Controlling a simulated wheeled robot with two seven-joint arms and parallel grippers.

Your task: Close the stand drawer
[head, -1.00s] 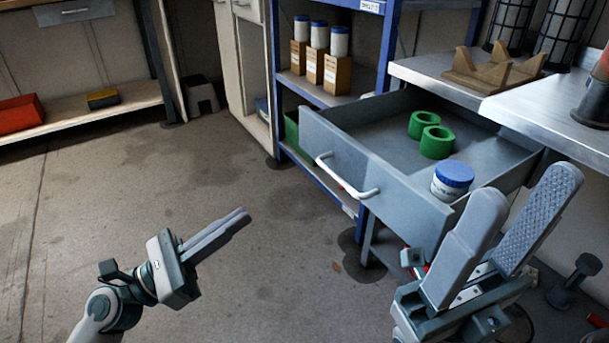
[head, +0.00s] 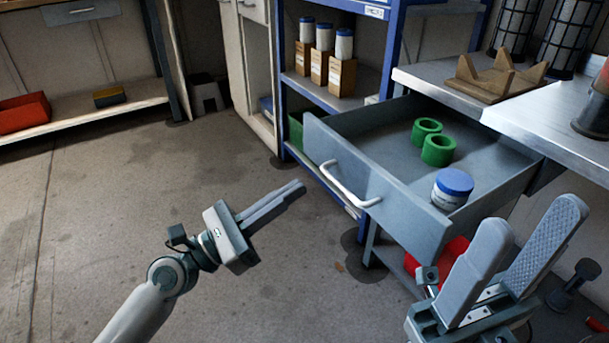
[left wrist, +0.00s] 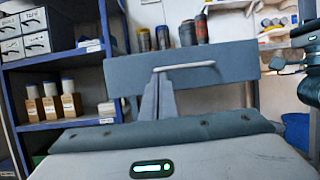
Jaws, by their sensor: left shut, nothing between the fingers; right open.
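The grey stand drawer (head: 393,203) is pulled open under the metal worktop in the head view. Its front has a white bar handle (head: 349,187). Two green rings (head: 437,150) and a white jar with a blue lid (head: 452,188) are inside. My left gripper (head: 303,188) is shut and empty, in front of the drawer's left part, with a gap to the handle. In the left wrist view, the drawer front (left wrist: 238,60) is ahead, with the fingers pointing towards it below the handle. My right gripper (head: 537,223) is open and empty at the lower right, beside the drawer's near corner.
A metal worktop (head: 560,110) with a wooden cradle (head: 495,78) stands above the drawer. A blue shelf unit (head: 282,95) holding boxed jars stands to the left. Red objects lie on the stand's lower shelf. The floor at left is clear.

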